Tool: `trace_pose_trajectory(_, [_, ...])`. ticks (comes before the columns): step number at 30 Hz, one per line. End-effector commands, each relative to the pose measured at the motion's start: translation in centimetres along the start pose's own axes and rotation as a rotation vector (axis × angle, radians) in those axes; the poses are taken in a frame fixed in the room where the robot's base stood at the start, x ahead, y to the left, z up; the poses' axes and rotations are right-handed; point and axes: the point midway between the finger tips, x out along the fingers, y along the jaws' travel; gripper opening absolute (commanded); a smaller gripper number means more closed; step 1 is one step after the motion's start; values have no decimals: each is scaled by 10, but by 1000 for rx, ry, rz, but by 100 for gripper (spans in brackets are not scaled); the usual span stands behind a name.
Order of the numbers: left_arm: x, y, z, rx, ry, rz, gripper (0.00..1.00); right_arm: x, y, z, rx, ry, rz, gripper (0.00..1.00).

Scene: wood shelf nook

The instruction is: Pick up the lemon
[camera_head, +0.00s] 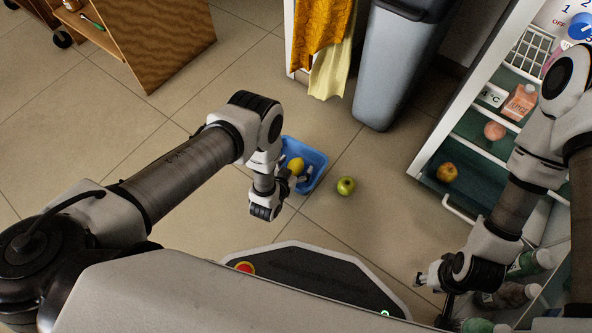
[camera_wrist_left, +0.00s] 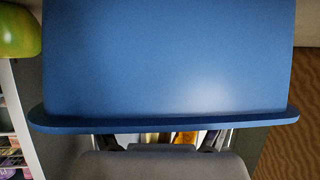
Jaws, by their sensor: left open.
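The yellow lemon (camera_head: 296,166) shows at the blue tray (camera_head: 317,158) on the floor, in the middle of the head view. My left gripper (camera_head: 303,178) is open at the tray, close beside the lemon. The wrist partly covers the tray, and I cannot tell whether the fingers touch the lemon. In the left wrist view a blue tray wall (camera_wrist_left: 170,60) fills most of the picture, and the open fingers (camera_wrist_left: 160,142) show below its rim. Small yellow patches show between them, unclear. My right gripper (camera_head: 432,282) is at the lower right, near the open fridge; its fingers are unclear.
A green apple (camera_head: 346,186) lies on the floor right of the tray and shows in the left wrist view (camera_wrist_left: 18,30). A grey bin (camera_head: 392,70) stands behind. The open fridge (camera_head: 462,120) with food is at right.

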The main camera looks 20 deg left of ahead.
Motion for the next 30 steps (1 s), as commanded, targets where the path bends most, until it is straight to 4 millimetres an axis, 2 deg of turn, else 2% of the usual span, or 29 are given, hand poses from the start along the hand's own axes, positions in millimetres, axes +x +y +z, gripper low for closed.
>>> trace_pose_trajectory(1, [5,0,1,0,1,0,84,4,0,0,1,1,0,40])
trace_pose_trajectory(7, [4,0,-1,0,-1,0,84,1,0,-1,1,2,0,40])
trace_pose_trajectory(11, [4,0,-1,0,-1,0,38,1,0,-1,1,2,0,40])
trace_pose_trajectory(12, [4,0,-1,0,-1,0,23,1,0,-1,1,2,0,40])
trace_pose_trajectory(13, [4,0,-1,0,-2,0,17,1,0,-1,1,2,0,40])
trace_pose_trajectory(23, [3,0,-3,0,-2,0,16,-1,0,-1,1,1,0,40])
trace_pose_trajectory(26, [-3,0,-17,0,-1,1,16,-11,0,0,0,1,0,40])
trace_pose_trajectory(30, [-19,0,-49,1,-2,1,16,-34,0,0,-1,0,0,40])
